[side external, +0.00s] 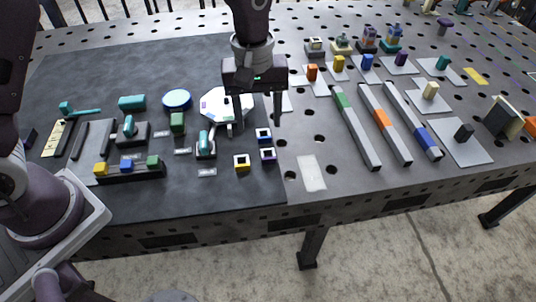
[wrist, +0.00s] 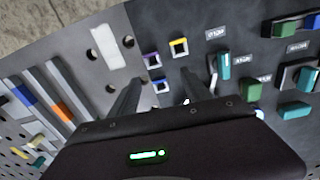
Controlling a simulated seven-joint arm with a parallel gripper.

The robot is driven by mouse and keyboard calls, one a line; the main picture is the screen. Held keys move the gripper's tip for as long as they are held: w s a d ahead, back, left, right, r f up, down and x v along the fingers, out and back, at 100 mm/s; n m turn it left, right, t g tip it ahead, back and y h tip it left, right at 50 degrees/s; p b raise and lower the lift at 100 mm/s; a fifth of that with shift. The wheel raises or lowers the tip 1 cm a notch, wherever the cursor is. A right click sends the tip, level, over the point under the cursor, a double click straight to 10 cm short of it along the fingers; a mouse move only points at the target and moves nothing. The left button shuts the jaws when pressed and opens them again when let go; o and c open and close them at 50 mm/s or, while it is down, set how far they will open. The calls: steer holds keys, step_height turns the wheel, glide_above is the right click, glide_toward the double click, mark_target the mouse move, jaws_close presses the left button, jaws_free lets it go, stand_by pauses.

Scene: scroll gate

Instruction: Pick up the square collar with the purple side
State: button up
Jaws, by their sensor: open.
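The square collar with the purple side (side external: 268,155) lies flat on the dark mat near its right edge; it also shows in the wrist view (wrist: 151,60). A square collar with a blue side (side external: 263,135) lies just behind it, and one with yellow sides (side external: 241,162) lies to its left. In the wrist view, the blue-sided collar (wrist: 160,87) and the yellow-sided collar (wrist: 179,47) are both clear. My gripper (side external: 257,126) is open and empty, fingers pointing down above the collars. In the wrist view, its fingertips (wrist: 160,79) straddle the blue-sided collar, with the purple-sided one slightly beyond.
A white octagonal plate (side external: 215,104) and a teal-handled lever (side external: 205,143) stand left of the collars. A black block with coloured sliders (side external: 128,169) is farther left. Slotted bars (side external: 392,125) lie to the right. Perforated metal right of the mat is bare around a white plate (side external: 312,173).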

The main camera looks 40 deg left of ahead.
mark_target(268, 150)
steer(key=shift+n, duration=0.3)
steer(key=f, duration=0.3)
steer(key=d+f, duration=0.1)
steer(key=f, duration=0.6)
steer(key=shift+w+d+f, duration=0.1)
steer(key=shift+w+d, duration=0.3)
jaws_close()
